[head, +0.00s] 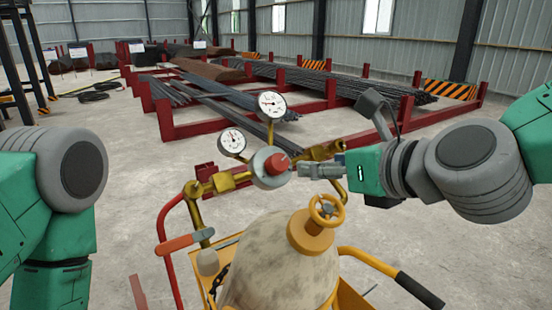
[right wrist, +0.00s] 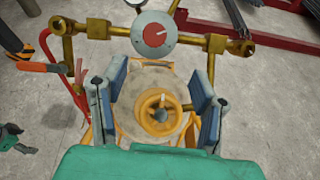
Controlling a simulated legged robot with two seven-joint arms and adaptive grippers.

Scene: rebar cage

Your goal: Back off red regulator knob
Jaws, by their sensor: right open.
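The red regulator knob (head: 277,163) sits on a round grey regulator body between two gauges and brass fittings. It faces the right wrist camera as a red disc with a white mark (right wrist: 155,36). My right gripper (head: 303,169) comes in from the right, its tips close beside the knob in the head view. In the right wrist view my right gripper (right wrist: 153,80) is open, its two blue-grey fingers apart with nothing between the tips. The knob lies beyond the tips there; contact cannot be told.
Below stands a gas cylinder (head: 270,265) with a yellow valve handwheel (head: 326,210) on a yellow cart. Gauges (head: 271,104) rise above the knob. A red hose (head: 165,235) hangs left.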

